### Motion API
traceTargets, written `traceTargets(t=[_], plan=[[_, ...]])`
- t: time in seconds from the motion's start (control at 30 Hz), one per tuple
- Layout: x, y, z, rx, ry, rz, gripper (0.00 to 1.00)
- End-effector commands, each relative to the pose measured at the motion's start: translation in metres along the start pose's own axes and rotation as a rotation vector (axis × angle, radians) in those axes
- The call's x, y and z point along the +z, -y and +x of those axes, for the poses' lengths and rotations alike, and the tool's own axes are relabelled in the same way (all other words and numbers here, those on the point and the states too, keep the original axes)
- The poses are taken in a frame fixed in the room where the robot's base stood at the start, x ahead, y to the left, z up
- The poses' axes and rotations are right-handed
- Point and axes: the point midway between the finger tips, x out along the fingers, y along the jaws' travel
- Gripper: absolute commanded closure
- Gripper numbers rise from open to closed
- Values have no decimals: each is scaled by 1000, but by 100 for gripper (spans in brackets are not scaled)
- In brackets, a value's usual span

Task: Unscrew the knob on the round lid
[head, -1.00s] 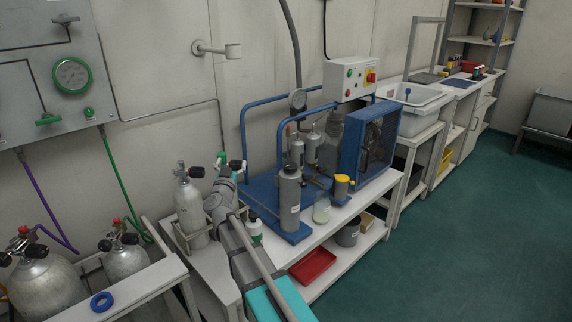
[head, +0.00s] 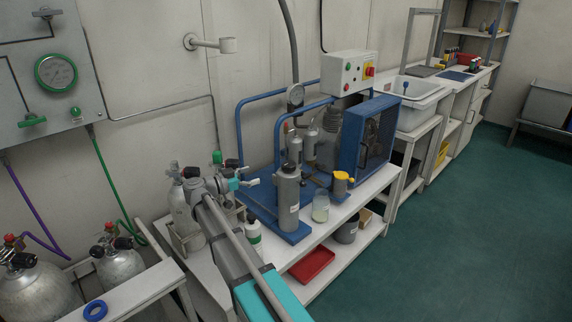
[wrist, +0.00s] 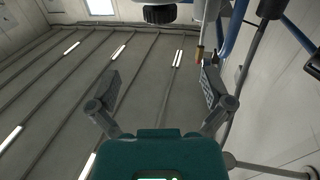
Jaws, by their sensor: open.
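A grey upright cylinder (head: 288,205) stands at the front of the blue compressor base in the head view, with a dark knob (head: 289,166) on its round top. In the wrist view a black ridged knob (wrist: 160,14) shows at the top edge, against a pale round body; it looks like the same knob, seen upside down. My gripper (head: 250,181) is left of the cylinder in the head view and points right towards it. In the wrist view its two fingers (wrist: 161,82) are wide apart with nothing between them, and the knob lies beyond the tips.
A jar (head: 321,208), a yellow-topped part (head: 342,179) and a white-and-green bottle (head: 253,232) stand nearby. A grey gas cylinder (head: 183,212) is left of my wrist. The floor at right is clear.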

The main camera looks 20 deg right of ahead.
Motion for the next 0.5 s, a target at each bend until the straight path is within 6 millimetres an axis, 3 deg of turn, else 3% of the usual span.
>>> traceTargets(t=[0.5], plan=[[0, 0, 7, -4, -1, 2, 0]])
